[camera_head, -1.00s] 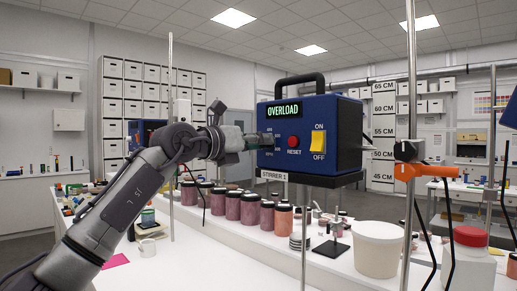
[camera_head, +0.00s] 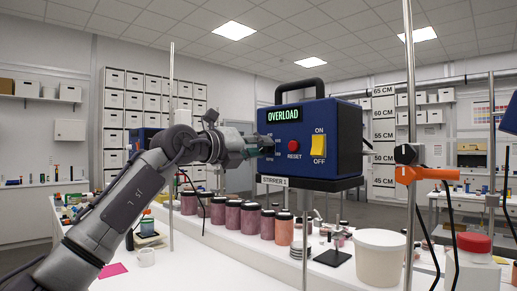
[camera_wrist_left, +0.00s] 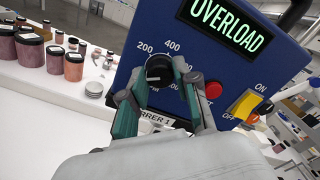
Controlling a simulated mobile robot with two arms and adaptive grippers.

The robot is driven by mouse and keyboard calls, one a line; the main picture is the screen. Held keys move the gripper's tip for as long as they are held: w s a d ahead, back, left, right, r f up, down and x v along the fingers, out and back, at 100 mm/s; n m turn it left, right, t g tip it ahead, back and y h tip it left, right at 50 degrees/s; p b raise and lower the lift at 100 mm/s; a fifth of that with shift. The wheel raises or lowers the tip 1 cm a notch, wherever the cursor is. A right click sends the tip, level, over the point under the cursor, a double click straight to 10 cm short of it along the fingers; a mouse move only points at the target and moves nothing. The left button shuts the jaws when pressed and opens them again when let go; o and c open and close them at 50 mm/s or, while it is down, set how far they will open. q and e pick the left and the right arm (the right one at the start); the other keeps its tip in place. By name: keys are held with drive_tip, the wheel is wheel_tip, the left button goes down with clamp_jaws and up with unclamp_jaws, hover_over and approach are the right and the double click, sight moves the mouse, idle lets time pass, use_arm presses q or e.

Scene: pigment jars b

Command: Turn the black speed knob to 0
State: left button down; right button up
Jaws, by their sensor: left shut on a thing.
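The blue stirrer box (camera_head: 345,130) stands on a black support and its display (camera_head: 283,116) reads OVERLOAD. The black speed knob (camera_wrist_left: 158,70) is on its front, with 200 and 400 printed around it in the left wrist view; other marks are partly hidden. My left gripper (camera_head: 266,145) reaches the box front from the left. In the left wrist view its green-padded fingers (camera_wrist_left: 160,82) are closed around the knob. The knob's pointer is not clear. A red RESET button (camera_head: 293,146) and a yellow ON/OFF switch (camera_head: 318,145) are right of it. My right gripper is not in view.
Several dark-lidded pigment jars (camera_head: 250,218) stand on the white bench below the box. A white tub (camera_head: 380,258) and a red-lidded jar (camera_head: 474,250) are at the right. A metal rod with an orange clamp (camera_head: 425,174) stands right of the box.

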use_arm(q)
drive_tip(key=shift+r, duration=0.1)
drive_tip(key=c, duration=0.9)
unclamp_jaws()
drive_tip(key=shift+o, duration=0.3)
drive_tip(key=v, duration=1.2)
